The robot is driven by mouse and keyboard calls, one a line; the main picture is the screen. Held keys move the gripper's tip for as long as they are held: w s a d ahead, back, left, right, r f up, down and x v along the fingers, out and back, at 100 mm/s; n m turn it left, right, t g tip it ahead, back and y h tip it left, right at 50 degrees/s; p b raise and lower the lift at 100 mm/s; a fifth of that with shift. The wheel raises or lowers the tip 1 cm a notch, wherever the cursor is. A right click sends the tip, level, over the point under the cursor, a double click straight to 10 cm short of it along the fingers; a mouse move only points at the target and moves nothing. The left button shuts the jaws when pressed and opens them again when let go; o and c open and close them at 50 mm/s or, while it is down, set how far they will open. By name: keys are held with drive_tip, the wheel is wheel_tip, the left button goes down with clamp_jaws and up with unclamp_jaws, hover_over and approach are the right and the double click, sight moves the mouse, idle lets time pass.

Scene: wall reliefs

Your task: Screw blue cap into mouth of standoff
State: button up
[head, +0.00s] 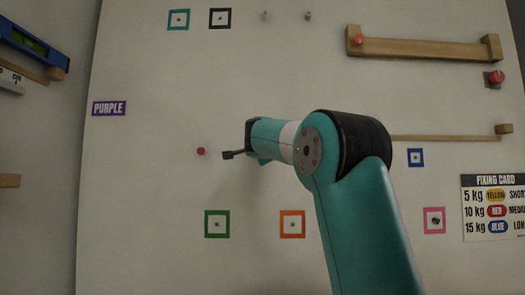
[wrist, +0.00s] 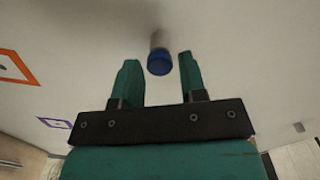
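A blue cap (wrist: 159,63) sits at the near end of a grey standoff (wrist: 158,41) in the wrist view. The two line up and look touching; I cannot tell how deep the cap sits in the mouth. My gripper (wrist: 158,66) has its two teal fingers apart, one on each side of the cap. A gap shows between the cap and each finger, so the gripper is open and holds nothing. In the head view my gripper (head: 232,154) is near the middle of the board, partly hidden by my arm. The blue cap cannot be made out there.
The white board (head: 150,200) carries coloured square frames, including green (head: 217,224) and orange (head: 292,224). A red knob (head: 201,151) is left of my gripper. Wooden rails (head: 425,49) and a fixing card (head: 493,208) are on the right. A level (head: 32,45) is at far left.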

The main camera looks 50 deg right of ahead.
drive_tip(key=n+p, duration=0.3)
drive_tip(key=n, duration=1.4)
drive_tip(key=shift+c, duration=0.5)
drive_tip(key=c, duration=0.5)
drive_tip(key=shift+m+b, duration=1.2)
drive_tip(key=shift+m, duration=1.3)
